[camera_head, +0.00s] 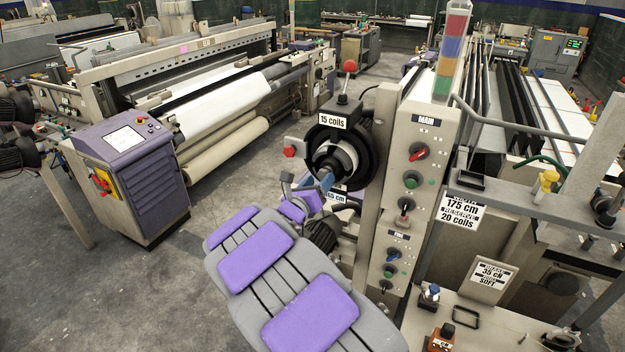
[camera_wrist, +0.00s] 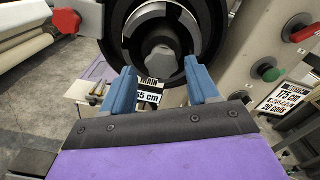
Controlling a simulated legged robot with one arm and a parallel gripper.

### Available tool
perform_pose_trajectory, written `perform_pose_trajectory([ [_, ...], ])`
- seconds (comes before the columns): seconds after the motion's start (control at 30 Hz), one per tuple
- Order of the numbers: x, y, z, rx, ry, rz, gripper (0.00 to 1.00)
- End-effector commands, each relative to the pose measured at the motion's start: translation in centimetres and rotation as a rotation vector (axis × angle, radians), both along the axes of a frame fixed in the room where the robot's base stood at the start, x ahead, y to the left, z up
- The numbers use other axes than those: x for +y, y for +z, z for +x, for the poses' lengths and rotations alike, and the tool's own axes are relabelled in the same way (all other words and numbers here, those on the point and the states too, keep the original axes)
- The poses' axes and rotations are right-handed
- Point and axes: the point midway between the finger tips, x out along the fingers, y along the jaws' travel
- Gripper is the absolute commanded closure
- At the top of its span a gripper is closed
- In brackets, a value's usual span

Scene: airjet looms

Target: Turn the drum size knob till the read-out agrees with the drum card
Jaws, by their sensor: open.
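The feeder drum (camera_head: 375,150) is a black ring with a pale inside and a dark grey round knob (camera_wrist: 161,61) at its centre. A "15 coils" plate (camera_head: 333,121) is on its top. Below it a read-out, partly hidden, ends in "65 cm" (camera_wrist: 148,97); it also shows in the head view (camera_head: 337,198). The drum card (camera_head: 460,211) on the right reads "175 cm", "RESERVE", "20 coils". My gripper (camera_wrist: 161,88) is open and empty, its blue fingers just in front of and below the knob, apart from it. It also shows in the head view (camera_head: 322,181).
A beige control panel (camera_head: 420,145) with red, green and blue knobs stands right of the drum. A red knob (camera_wrist: 66,22) sticks out at the drum's left. A second card (camera_head: 490,275) reads "35 cN". A purple console (camera_head: 130,170) and open floor lie left.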

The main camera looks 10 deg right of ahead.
Motion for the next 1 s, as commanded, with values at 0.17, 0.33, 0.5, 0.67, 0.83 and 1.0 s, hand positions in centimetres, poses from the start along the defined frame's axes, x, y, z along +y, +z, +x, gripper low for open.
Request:
perform_pose_trajectory([
  [0.17,-0.68,0.20,0.82,0.002,-0.002,-0.001,0.40],
  [0.33,-0.61,-0.12,0.78,0.001,0.000,0.001,0.40],
  [0.5,-0.66,-0.18,0.79,0.000,0.000,0.001,0.40],
  [0.67,-0.73,-0.15,0.83,-0.001,0.000,0.001,0.40],
  [0.83,-0.79,-0.07,0.82,0.000,0.000,0.000,0.40],
  [1.0,-0.86,-0.02,0.83,-0.001,0.000,0.001,0.40],
])
